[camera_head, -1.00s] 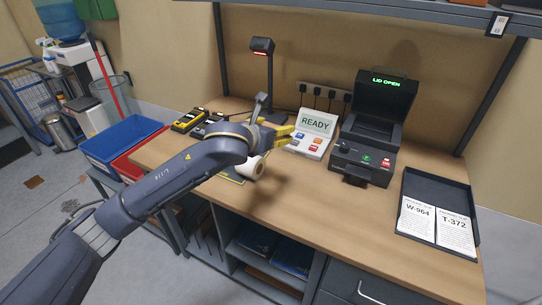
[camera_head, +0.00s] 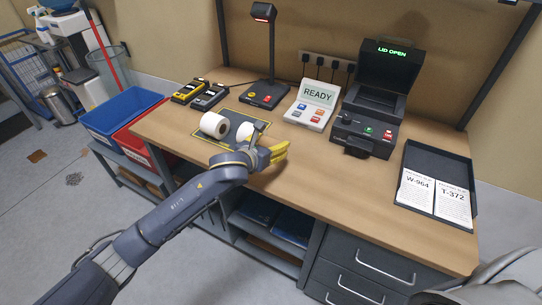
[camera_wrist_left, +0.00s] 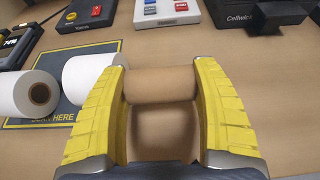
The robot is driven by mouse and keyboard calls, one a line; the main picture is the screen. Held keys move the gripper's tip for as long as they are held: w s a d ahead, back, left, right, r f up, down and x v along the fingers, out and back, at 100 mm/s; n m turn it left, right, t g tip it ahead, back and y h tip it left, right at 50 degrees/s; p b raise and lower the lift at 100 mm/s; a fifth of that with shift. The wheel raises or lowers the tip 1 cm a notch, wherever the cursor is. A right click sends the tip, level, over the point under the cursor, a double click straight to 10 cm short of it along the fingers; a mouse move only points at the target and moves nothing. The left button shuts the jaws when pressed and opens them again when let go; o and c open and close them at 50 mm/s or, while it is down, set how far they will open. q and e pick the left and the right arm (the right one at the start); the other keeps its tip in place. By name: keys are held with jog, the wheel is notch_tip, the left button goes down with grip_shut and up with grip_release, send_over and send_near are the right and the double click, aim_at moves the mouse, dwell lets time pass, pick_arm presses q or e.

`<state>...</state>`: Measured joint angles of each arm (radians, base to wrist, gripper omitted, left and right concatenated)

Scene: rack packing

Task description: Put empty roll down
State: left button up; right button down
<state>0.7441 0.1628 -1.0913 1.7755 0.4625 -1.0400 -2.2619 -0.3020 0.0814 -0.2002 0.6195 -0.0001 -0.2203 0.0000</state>
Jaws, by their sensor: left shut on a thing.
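My left gripper (camera_head: 277,154) is shut on the empty roll, a bare brown cardboard core. In the left wrist view the core (camera_wrist_left: 160,85) lies crosswise between the two yellow fingers (camera_wrist_left: 161,95). The bare wooden bench top (camera_head: 310,176) is beneath it; the gap to the wood is hard to judge. In the head view my gripper hides the core. Two white rolls, one on the left (camera_head: 215,125) and one beside it (camera_head: 244,131), lie on the dark yellow-edged mat (camera_head: 205,142), left of my gripper. My right gripper is not in view.
A keypad unit reading READY (camera_head: 310,104) and a black printer (camera_head: 366,130) with its lid open stand behind. A black tray (camera_head: 437,160) with two slips is at right. Blue (camera_head: 120,122) and red (camera_head: 140,148) bins flank the bench. The front middle is clear.

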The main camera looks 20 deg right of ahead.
pick_arm(q)
jog(key=shift+f, duration=2.8)
jog(key=shift+f, duration=0.1)
jog(key=o, duration=0.6)
jog(key=v, duration=1.2)
